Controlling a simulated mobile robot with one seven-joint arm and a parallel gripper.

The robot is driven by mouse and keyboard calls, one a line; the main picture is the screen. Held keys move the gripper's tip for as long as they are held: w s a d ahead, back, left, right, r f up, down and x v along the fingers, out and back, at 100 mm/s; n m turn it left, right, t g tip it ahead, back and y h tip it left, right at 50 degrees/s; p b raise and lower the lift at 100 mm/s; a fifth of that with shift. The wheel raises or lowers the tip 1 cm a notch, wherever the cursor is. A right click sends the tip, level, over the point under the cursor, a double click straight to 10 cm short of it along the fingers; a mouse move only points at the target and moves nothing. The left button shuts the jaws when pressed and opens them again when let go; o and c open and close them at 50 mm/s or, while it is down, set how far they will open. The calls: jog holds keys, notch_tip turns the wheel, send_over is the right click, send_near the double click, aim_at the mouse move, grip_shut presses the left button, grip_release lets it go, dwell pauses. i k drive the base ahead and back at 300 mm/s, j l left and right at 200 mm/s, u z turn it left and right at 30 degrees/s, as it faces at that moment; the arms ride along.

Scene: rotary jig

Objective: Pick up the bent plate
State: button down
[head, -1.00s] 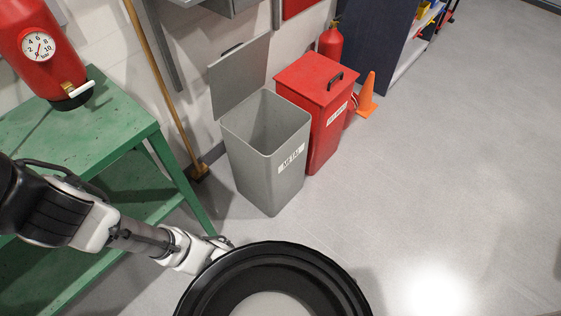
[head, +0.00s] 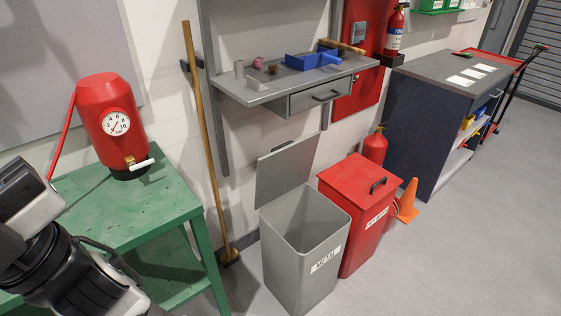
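I cannot make out a bent plate anywhere in the head view. Part of my arm shows at the lower left, in front of the green table (head: 135,205). My gripper is outside the picture, so its fingers and anything in them are hidden.
A red tank with a gauge (head: 108,120) stands on the green table. An open grey metal bin (head: 300,262) and a closed red bin (head: 362,205) stand beside it. A wall shelf (head: 255,92) holds small items and a blue object (head: 312,60). The floor at right is clear.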

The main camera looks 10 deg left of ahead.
aim_at(254, 83)
jog(key=i+l+u, duration=0.4)
jog(key=i+l, duration=0.2)
jog(key=l, duration=0.15)
jog(key=u, duration=0.85)
jog(key=i, duration=1)
